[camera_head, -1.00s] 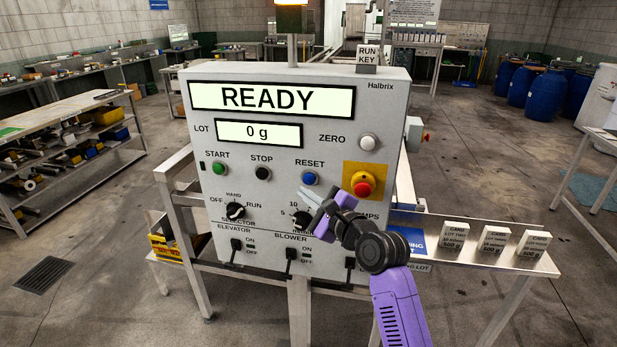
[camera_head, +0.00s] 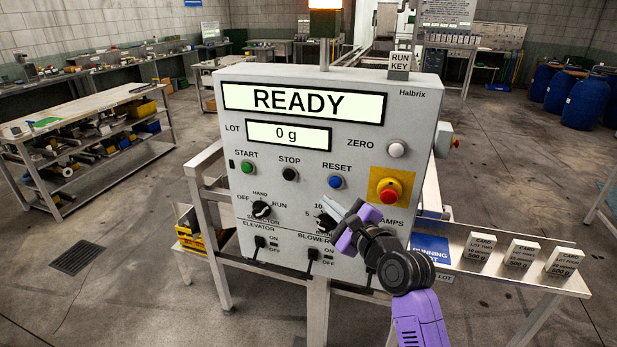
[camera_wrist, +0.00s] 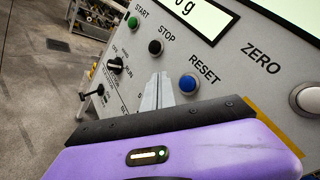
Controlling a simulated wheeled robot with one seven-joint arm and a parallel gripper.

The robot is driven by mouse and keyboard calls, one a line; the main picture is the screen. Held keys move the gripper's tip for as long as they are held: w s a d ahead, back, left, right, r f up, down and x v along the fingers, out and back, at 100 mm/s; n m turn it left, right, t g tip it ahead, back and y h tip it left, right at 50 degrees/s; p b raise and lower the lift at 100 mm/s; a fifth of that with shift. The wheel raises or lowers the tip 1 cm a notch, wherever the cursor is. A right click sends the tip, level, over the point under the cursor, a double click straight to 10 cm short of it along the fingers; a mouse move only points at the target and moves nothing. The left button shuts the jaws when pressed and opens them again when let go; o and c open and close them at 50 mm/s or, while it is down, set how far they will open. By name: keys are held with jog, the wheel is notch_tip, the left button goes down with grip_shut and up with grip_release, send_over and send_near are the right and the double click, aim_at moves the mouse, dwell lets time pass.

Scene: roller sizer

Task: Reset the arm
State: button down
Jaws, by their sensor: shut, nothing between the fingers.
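My arm reaches up from the lower right of the head view. My gripper (camera_head: 328,207) is shut and empty, in front of the control panel (camera_head: 415,130) just below the blue RESET button (camera_head: 335,182). In the wrist view the closed fingers (camera_wrist: 155,92) point at the panel, left of the blue button (camera_wrist: 189,84). I cannot tell whether the fingertips touch the panel. The panel's display (camera_head: 305,102) reads READY, and the smaller lot display (camera_head: 289,135) reads 0 g. The lower right dial (camera_head: 324,222) is partly hidden behind my gripper.
A red emergency button (camera_head: 389,190) on a yellow plate is right of my gripper. A side shelf (camera_head: 500,268) holds a blue mat and several card blocks (camera_head: 522,254). A workbench (camera_head: 75,120) stands at left.

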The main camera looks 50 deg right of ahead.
dwell(0.3)
notch_tip(320, 180, up, 3)
jog(key=s+d+n+h, duration=0.1)
jog(key=s+n+h, duration=0.15)
jog(key=n, duration=0.35)
jog(key=s+a+f+n+y+b, duration=0.1)
jog(key=s+a+f+n+y, duration=0.2)
jog(key=s+a+f+n, duration=0.2)
jog(key=s+a+f+n+y+b, duration=0.2)
jog(key=s+a+f+n, duration=0.4)
jog(key=s+a+n, duration=0.5)
jog(key=s+a+f+n+g+y+b, duration=0.1)
jog(key=s+a+f+n+y, duration=0.3)
jog(key=s+a+n, duration=0.4)
jog(key=s+a+f, duration=0.1)
jog(key=s+a, duration=0.4)
jog(key=a, duration=0.3)
jog(key=shift+s+f+n+b, duration=0.15)
jog(key=shift+f+n+b, duration=0.15)
jog(key=shift+f+b, duration=0.05)
